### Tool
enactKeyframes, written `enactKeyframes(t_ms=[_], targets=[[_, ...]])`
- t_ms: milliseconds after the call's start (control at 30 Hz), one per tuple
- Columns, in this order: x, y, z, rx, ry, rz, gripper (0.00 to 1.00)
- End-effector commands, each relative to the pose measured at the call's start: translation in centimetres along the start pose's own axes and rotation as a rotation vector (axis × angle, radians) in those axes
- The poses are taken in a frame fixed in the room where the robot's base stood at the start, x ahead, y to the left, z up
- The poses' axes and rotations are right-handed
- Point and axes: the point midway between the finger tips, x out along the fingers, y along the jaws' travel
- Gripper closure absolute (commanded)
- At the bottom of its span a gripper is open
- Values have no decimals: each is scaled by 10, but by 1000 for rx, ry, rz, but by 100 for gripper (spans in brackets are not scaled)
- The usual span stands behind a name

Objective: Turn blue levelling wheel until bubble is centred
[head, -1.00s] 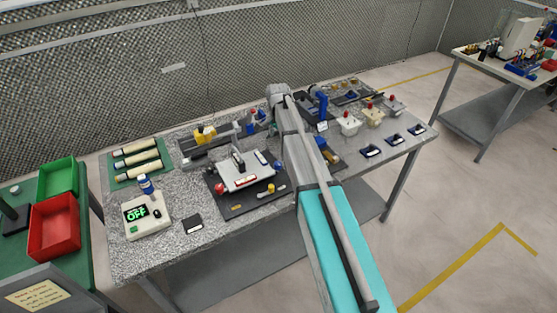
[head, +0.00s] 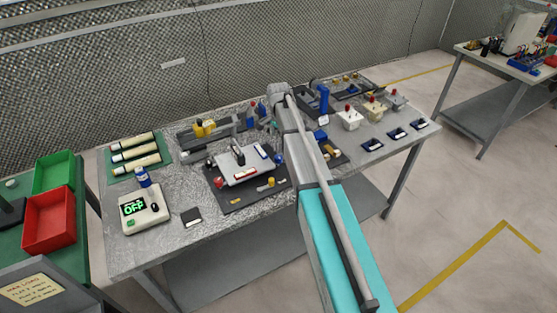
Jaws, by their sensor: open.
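A white levelling plate (head: 240,167) stands on a dark base mat (head: 238,197) on the workbench. The blue levelling wheel (head: 279,158) is at the plate's right corner, close beside my arm. A red wheel (head: 218,182) is at the left corner and a yellow one (head: 270,182) at the front right. A red-marked vial (head: 245,174) and a blue-marked vial (head: 261,151) lie on the plate. Their bubbles are too small to read. My arm crosses the bench just right of the plate. My gripper is not visible; the arm links may hide it.
A meter reading OFF (head: 145,208) and a small black pad (head: 191,217) are left of the mat. Yellow-handled equipment (head: 204,128) stands behind the plate. Joystick boxes (head: 348,118) are at the right. Bare bench lies along the front left edge.

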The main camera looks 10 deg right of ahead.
Motion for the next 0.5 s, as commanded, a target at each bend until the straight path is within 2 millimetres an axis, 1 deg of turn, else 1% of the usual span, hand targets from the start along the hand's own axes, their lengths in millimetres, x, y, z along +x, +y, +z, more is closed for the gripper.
enactKeyframes(t_ms=[33,500], targets=[[8,0,0,0,0,0,19],[44,0,-1,1,0,0,19]])
